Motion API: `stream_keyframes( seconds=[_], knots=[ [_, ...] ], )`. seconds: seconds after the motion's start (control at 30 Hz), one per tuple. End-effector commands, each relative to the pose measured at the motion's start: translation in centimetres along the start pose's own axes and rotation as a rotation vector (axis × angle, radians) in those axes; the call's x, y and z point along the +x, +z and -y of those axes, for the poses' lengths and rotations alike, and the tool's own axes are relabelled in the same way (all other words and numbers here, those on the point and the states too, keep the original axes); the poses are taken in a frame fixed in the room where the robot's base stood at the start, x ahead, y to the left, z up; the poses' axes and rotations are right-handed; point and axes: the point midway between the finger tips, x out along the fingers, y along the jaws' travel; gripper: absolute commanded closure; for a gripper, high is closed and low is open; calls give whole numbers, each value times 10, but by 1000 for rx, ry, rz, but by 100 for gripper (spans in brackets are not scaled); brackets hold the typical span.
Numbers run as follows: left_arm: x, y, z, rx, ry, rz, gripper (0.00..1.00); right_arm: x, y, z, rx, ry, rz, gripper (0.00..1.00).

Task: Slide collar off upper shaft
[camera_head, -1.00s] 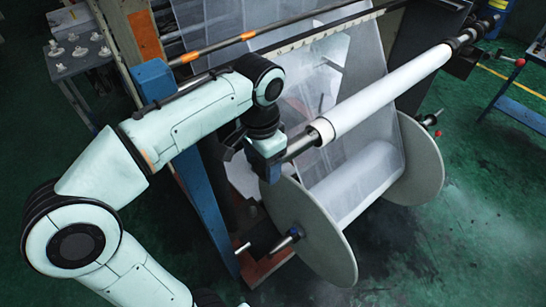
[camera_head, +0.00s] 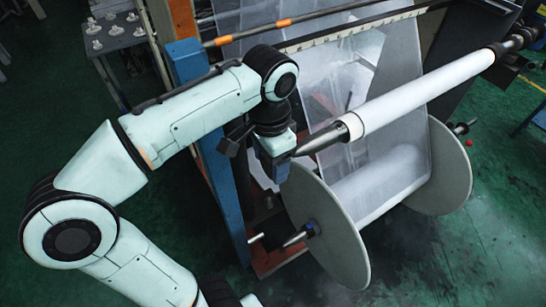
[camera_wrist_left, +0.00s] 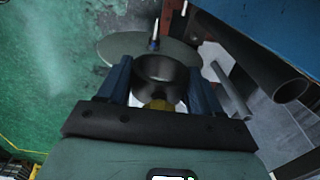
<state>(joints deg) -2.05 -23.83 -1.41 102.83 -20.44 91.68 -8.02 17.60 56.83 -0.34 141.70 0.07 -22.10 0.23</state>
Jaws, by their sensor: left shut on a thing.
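The upper shaft (camera_head: 318,138) is a grey metal bar tapering down-left from the end of a white roll (camera_head: 420,92) in the head view. My left gripper (camera_head: 274,168) is at the shaft's tapered tip, pointing down. In the left wrist view, its blue fingers (camera_wrist_left: 159,85) are shut on the collar (camera_wrist_left: 167,70), a dark grey hollow ring between them. No shaft can be made out through the ring. In the head view the gripper mostly hides the collar; whether it still touches the tip cannot be told. My right gripper is not in view.
Below the shaft is a spool with a large grey disc (camera_head: 335,235) and a lower shaft end (camera_head: 296,238). A blue frame post (camera_head: 222,195) stands close left of the gripper. A small table (camera_head: 115,38) with white parts is at the back left. Green floor is open at lower right.

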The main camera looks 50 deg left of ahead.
Motion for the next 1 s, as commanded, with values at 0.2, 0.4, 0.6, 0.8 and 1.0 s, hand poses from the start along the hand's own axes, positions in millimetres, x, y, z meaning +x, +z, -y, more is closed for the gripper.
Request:
stream_keyframes(
  seconds=[0.2,0.4,0.6,0.8,1.0],
  knots=[
    [0,1,-8,3,0,-1,84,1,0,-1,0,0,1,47],
    [0,5,-32,3,0,0,84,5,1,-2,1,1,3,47],
    [0,9,-56,3,-1,-1,84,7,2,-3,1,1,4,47],
    [0,13,-80,4,0,0,84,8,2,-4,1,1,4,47],
    [0,17,-103,3,0,0,84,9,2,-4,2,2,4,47]
  ],
)
